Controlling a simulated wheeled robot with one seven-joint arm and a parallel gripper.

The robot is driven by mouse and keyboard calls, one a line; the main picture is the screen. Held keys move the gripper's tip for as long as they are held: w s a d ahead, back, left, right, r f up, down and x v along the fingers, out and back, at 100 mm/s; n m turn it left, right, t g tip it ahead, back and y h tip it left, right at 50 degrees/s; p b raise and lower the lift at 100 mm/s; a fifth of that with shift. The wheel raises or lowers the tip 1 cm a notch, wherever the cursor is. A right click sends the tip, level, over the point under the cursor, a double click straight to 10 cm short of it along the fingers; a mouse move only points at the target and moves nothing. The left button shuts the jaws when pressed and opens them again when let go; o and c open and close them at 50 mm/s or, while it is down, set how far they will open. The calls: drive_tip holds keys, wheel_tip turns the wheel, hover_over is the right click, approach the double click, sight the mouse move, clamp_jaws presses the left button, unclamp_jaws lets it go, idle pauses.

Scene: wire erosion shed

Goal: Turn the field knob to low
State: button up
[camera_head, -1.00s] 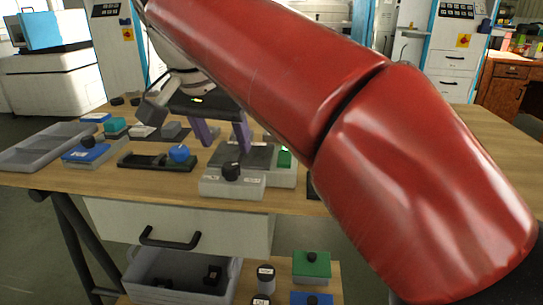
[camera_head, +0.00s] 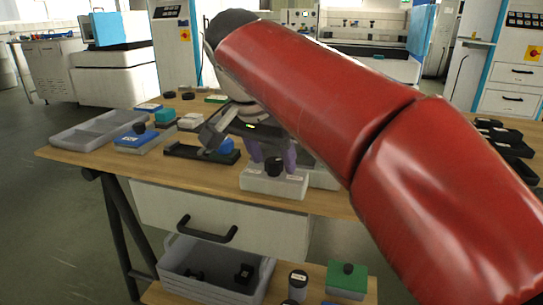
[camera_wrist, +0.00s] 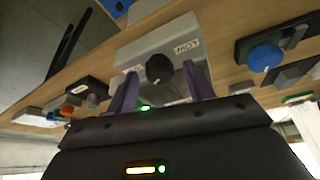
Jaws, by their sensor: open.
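The black field knob (camera_head: 275,166) stands on a light grey box (camera_head: 262,184) near the front edge of the bench. In the wrist view the knob (camera_wrist: 159,68) shows a short white pointer line, and the box (camera_wrist: 150,46) has a label that reads LOW upside down on the right. A second label on the left is mostly hidden by a finger. My gripper (camera_head: 273,157) is open, with purple fingers. In the wrist view its fingers (camera_wrist: 160,76) lie on either side of the knob, with gaps; contact cannot be seen.
A blue knob on a black base (camera_head: 202,153) stands left of the box; it also shows in the wrist view (camera_wrist: 265,58). A grey divided tray (camera_head: 98,131) lies at the bench's left. A drawer with a black handle (camera_head: 207,229) is below. Black parts (camera_head: 510,140) lie at right.

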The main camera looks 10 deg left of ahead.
drive_tip(key=c, duration=1)
drive_tip(key=shift+o, duration=0.2)
drive_tip(key=n, duration=0.1)
drive_tip(key=n+y, duration=0.1)
drive_tip(key=n, duration=0.1)
drive_tip(key=n+p, duration=0.1)
drive_tip(key=shift+d+r+n+y, duration=0.1)
drive_tip(key=shift+d+n+y, duration=0.15)
drive_tip(key=shift+n+y, duration=0.15)
drive_tip(key=n+y+p, duration=0.1)
drive_tip(key=n, duration=0.3)
drive_tip(key=shift+d+y+p, duration=0.15)
drive_tip(key=shift+y+p, duration=0.2)
drive_tip(key=shift+y, duration=0.05)
drive_tip(key=n+g+y+p, duration=0.1)
drive_tip(key=n, duration=0.4)
drive_tip(key=shift+w+d+p, duration=0.1)
drive_tip(key=shift+w+p, duration=0.05)
drive_tip(key=shift+p, duration=0.2)
drive_tip(key=shift+w+n+g+y+p, duration=0.1)
drive_tip(key=shift+n+g+y+p, duration=0.55)
drive_tip(key=shift+n, duration=1.25)
drive_tip(key=shift+g, duration=0.25)
